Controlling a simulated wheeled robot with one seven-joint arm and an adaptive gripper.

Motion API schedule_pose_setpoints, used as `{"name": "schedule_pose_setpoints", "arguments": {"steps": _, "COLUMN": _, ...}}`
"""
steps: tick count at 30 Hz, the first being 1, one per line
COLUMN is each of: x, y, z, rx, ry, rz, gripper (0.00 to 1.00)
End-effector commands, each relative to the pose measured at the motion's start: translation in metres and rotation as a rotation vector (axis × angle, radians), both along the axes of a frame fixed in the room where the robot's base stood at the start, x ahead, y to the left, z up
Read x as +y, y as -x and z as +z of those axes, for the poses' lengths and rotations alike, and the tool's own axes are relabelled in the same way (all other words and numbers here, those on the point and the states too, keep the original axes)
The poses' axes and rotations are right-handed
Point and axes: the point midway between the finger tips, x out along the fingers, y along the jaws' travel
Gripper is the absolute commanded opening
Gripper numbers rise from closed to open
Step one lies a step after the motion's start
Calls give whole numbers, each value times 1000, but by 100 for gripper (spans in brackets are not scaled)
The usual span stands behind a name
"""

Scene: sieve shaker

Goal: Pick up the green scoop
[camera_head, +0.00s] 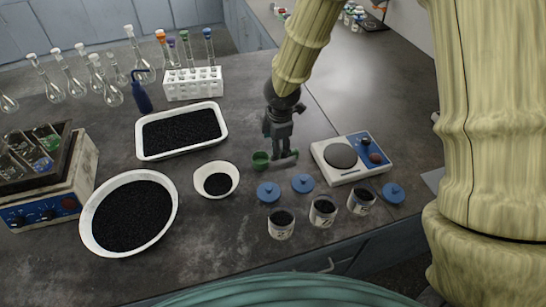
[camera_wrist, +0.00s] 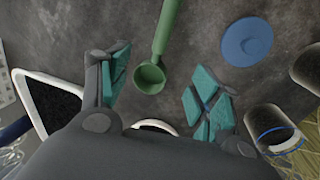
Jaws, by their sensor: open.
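The green scoop (camera_head: 260,160) lies on the dark worktop, right of the small white bowl. In the wrist view the scoop (camera_wrist: 151,77) shows whole enough to see its round cup and its straight handle running to the top edge. My gripper (camera_head: 281,157) is just right of the scoop's cup in the head view and hides most of the handle. In the wrist view my gripper (camera_wrist: 163,85) is open and empty, its teal-padded fingers wide apart. The cup lies between them in that picture, nearer the left finger, with no visible contact.
A small white bowl (camera_head: 203,191) and a white tray (camera_head: 140,148) of black grains stand to the left. Blue lids (camera_head: 268,192), several jars (camera_head: 281,229) and a balance (camera_head: 328,164) are close on the right and front. A tube rack (camera_head: 193,88) stands behind.

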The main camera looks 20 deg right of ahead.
Motion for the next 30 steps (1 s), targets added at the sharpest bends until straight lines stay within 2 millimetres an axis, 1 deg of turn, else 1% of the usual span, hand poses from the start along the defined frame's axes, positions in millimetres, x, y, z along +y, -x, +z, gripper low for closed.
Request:
{"name": "schedule_pose_setpoints", "arguments": {"steps": 1, "x": 0, "y": -5, "z": -8, "rx": 4, "ry": -1, "rz": -1, "gripper": 64}}
{"name": "schedule_pose_setpoints", "arguments": {"steps": 3, "x": 1, "y": -9, "z": -15, "rx": 7, "ry": -2, "rz": 0, "gripper": 64}}
{"name": "schedule_pose_setpoints", "arguments": {"steps": 6, "x": 2, "y": -13, "z": -21, "rx": 8, "ry": -3, "rz": 0, "gripper": 64}}
{"name": "schedule_pose_setpoints", "arguments": {"steps": 11, "x": 2, "y": -12, "z": -26, "rx": 8, "ry": -3, "rz": 1, "gripper": 64}}
{"name": "schedule_pose_setpoints", "arguments": {"steps": 19, "x": 3, "y": -12, "z": -55, "rx": 12, "ry": 0, "rz": 1, "gripper": 64}}
{"name": "schedule_pose_setpoints", "arguments": {"steps": 22, "x": 3, "y": -15, "z": -65, "rx": 11, "ry": -1, "rz": 1, "gripper": 64}}
{"name": "schedule_pose_setpoints", "arguments": {"steps": 25, "x": 3, "y": -17, "z": -71, "rx": 10, "ry": -2, "rz": 0, "gripper": 64}}
{"name": "schedule_pose_setpoints", "arguments": {"steps": 30, "x": 3, "y": -17, "z": -74, "rx": 9, "ry": -4, "rz": 0, "gripper": 64}}
